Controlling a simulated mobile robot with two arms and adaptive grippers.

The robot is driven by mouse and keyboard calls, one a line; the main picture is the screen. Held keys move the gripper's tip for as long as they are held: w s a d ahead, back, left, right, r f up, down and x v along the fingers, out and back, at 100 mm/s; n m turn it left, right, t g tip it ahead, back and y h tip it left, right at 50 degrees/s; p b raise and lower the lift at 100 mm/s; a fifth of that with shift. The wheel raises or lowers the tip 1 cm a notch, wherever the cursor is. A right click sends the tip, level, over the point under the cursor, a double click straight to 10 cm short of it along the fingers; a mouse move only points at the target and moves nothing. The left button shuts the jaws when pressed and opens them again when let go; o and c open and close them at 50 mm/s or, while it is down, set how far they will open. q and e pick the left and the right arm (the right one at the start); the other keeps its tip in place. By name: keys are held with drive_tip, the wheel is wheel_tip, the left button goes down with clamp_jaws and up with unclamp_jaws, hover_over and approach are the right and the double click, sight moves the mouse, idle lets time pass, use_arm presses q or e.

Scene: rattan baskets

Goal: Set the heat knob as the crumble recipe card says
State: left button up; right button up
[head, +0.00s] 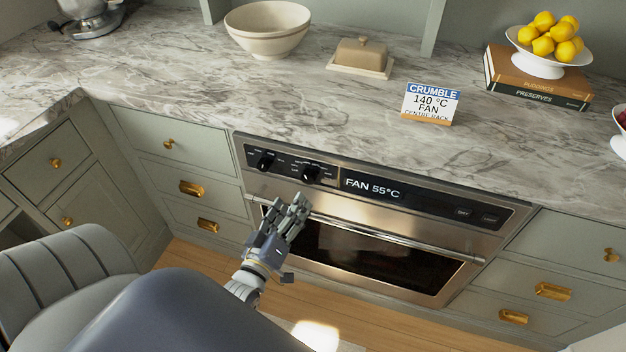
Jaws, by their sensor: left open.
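The crumble recipe card (431,104) stands on the counter and reads "140 °C FAN, centre rack". The oven (365,245) sits below the counter. Its display (372,189) reads "FAN 55°C". Two black knobs are on the left of its panel: a left knob (265,163) and a right knob (310,174). Their small labels are too small to read, so I cannot tell by label which is the heat knob. My left gripper (297,206) is open, just below the right knob in the picture and in front of the oven handle. It holds nothing that I can see. My right gripper is not in view.
The oven handle (400,236) runs across the door. Two buttons (476,215) are at the panel's right. On the marble counter (200,75) stand a bowl (267,28), a butter dish (361,55), books (535,78) under a lemon stand (546,60), and a mixer (92,18).

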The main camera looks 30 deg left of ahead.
sight(306, 180)
use_arm(q)
drive_tip(key=w, duration=0.3)
drive_tip(key=w+a, duration=0.1)
drive_tip(key=w, duration=0.5)
drive_tip(key=shift+w+a+p, duration=0.2)
drive_tip(key=shift+a+p, duration=0.1)
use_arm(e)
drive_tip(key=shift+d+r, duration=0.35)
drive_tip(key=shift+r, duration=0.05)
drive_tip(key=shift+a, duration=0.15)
